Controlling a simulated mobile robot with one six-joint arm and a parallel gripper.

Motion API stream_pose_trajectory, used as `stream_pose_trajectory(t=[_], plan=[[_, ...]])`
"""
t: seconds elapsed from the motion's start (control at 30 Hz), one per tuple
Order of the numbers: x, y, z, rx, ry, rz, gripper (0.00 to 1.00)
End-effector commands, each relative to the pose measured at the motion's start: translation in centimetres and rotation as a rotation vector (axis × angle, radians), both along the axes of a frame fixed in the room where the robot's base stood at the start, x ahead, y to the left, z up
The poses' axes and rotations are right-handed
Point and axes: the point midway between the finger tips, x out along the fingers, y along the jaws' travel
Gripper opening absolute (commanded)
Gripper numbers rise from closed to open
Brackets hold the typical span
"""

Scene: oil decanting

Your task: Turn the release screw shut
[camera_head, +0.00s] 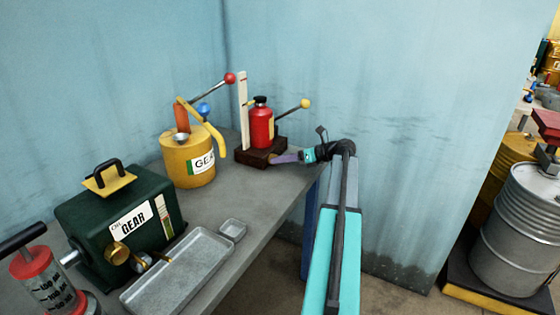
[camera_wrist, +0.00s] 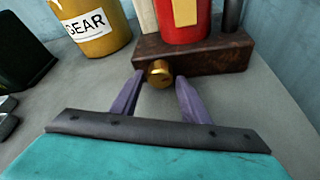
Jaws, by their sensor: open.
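The release screw (camera_wrist: 160,72) is a round brass knob on the front face of a dark brown base (camera_wrist: 204,58). In the head view the same base (camera_head: 262,154) carries a red bottle-shaped body (camera_head: 262,127) with a black cap, and the screw is hidden there. My gripper (camera_wrist: 158,80) is open in the wrist view, with one purple finger on each side of the knob. The fingertips are close to the knob, and whether they touch it I cannot tell. In the head view my gripper (camera_head: 278,159) reaches the base from the right.
A yellow GEAR can (camera_head: 188,168) stands left of the base. Further left are a green GEAR box (camera_head: 112,225), a metal tray (camera_head: 180,270), a small dish (camera_head: 233,229) and a red-topped pump (camera_head: 45,283). A lever with a yellow ball (camera_head: 305,104) sticks out right. Blue walls close the back.

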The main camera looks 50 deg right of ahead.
Motion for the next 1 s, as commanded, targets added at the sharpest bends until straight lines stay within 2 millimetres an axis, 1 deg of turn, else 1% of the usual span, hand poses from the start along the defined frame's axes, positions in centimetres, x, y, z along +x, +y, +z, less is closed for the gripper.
stream_pose_trajectory(t=[0.03, 0.2, 0.5, 0.67, 0.7, 1.0], plan=[[0.4, 0.16, -0.2, 0.0, 0.001, 0.001, 0.42], [1.03, 0.4, -0.5, 0.001, 0.0, 0.0, 0.42], [1.09, 0.4, -0.51, 0.0, 0.001, -0.001, 0.42], [1.07, 0.38, -0.5, 0.001, 0.0, -0.002, 0.15], [1.06, 0.38, -0.5, 0.001, 0.0, -0.002, 0.11], [0.99, 0.41, -0.41, -0.028, -0.007, -0.002, 0.11]])
